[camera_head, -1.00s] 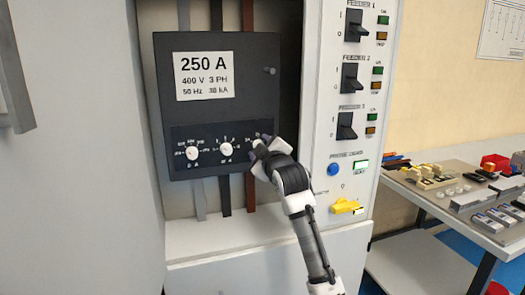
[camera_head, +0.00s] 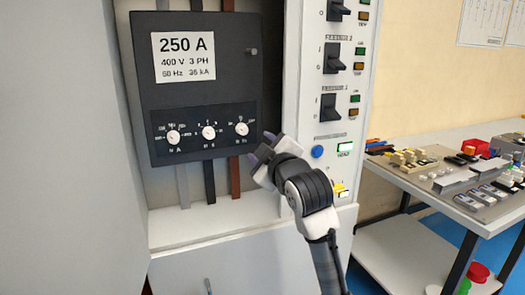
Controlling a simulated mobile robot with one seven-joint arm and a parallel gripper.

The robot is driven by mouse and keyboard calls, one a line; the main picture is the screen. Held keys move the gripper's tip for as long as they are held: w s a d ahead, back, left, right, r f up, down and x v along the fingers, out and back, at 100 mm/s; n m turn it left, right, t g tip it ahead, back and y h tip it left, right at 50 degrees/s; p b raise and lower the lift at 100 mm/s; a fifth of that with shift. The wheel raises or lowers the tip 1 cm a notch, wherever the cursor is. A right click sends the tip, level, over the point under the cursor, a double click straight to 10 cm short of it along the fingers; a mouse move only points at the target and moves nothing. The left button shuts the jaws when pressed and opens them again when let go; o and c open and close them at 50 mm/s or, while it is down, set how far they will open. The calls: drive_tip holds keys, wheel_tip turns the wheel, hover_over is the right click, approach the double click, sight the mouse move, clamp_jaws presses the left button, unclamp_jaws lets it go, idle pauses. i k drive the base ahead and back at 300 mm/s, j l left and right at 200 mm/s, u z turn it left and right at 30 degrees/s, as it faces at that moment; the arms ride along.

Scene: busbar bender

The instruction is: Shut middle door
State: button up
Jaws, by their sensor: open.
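The middle compartment of the cabinet stands open, with a dark breaker (camera_head: 205,70) labelled 250 A inside. A large pale grey panel (camera_head: 65,150) fills the left of the view beside the opening. It looks like a door swung open, but I cannot tell for sure, and its handle is not in view. My gripper (camera_head: 259,148) is open and empty. It is in front of the opening's lower right, just below and right of the breaker's right knob (camera_head: 241,129).
A control strip with black switches (camera_head: 332,107) and a blue button (camera_head: 317,152) runs right of the opening. A work table (camera_head: 430,190) with small parts stands at the right. A pale lower front (camera_head: 220,265) lies beneath the opening.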

sight(71, 224)
drive_tip(key=k+l, duration=0.75)
drive_tip(key=l, duration=0.25)
